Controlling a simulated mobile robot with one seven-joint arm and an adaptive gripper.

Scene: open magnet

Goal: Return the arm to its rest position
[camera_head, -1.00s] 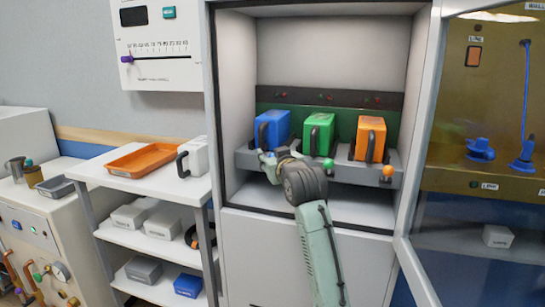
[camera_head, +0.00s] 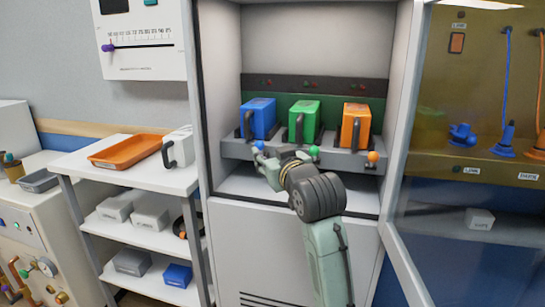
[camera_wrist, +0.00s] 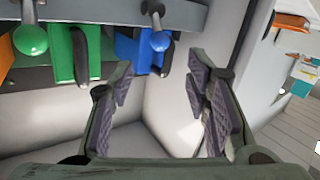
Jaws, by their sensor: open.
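My gripper (camera_head: 262,162) is in front of the open cabinet, just below the grey shelf front and near the blue ball knob (camera_head: 258,146). Its jaws are open and empty; in the wrist view the two fingers (camera_wrist: 160,95) stand apart with nothing between them. My arm reaches up to it from the bottom of the head view. On the shelf stand a blue block (camera_head: 259,118), a green block (camera_head: 306,119) and an orange block (camera_head: 357,124), each with a black handle. The blue block (camera_wrist: 130,50) and blue knob (camera_wrist: 158,41) lie beyond the fingers in the wrist view.
The cabinet's glass door (camera_head: 440,215) hangs open at the right. At the left a white rack (camera_head: 85,166) holds an orange tray (camera_head: 130,151) and a white block with a black handle (camera_head: 179,147). Open room lies below the shelf inside the cabinet.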

